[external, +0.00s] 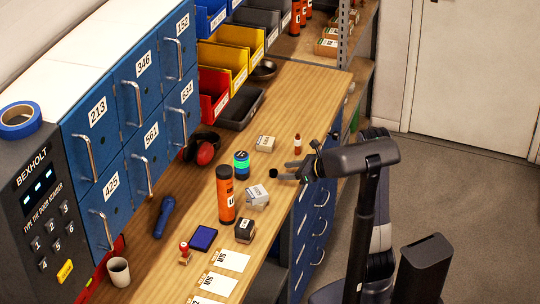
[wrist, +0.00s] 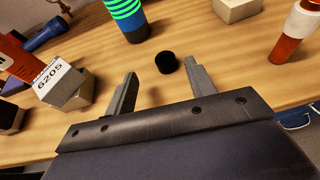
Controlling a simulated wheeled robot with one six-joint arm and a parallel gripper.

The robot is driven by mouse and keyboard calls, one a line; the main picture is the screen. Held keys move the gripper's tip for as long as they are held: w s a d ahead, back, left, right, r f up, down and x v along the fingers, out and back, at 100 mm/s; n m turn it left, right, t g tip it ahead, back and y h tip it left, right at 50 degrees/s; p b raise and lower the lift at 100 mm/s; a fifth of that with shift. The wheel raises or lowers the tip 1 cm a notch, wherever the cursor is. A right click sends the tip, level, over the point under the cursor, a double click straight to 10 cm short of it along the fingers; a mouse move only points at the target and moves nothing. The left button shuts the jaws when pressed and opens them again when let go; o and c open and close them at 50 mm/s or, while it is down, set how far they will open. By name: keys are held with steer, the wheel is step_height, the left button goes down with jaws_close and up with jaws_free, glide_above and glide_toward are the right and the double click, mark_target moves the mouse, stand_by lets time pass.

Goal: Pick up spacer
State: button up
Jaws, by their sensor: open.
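A small black cylinder, which looks like the spacer (wrist: 166,63), sits on the wooden bench in the wrist view, just beyond and between my fingertips, nearer the right one. In the external view the spacer (external: 273,173) is a small dark spot at the tips of my gripper (external: 284,171). My gripper (wrist: 160,74) is open and empty, its two grey fingers apart on either side of the line to the spacer. I cannot tell exactly how high the fingers are above the bench.
A box labelled 6205 (wrist: 64,82) stands left of my left finger. A green-banded dark cylinder (wrist: 127,18) stands behind the spacer, with a cardboard box (wrist: 236,8) and a red bottle (wrist: 298,32) to the right. An orange tube (external: 226,195) stands farther left. Bare wood surrounds the spacer.

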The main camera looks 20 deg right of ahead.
mark_target(275, 171)
steer(key=x, duration=0.5)
steer(key=shift+d+f, duration=0.2)
steer(key=shift+d, duration=0.1)
steer(key=shift+c, duration=0.2)
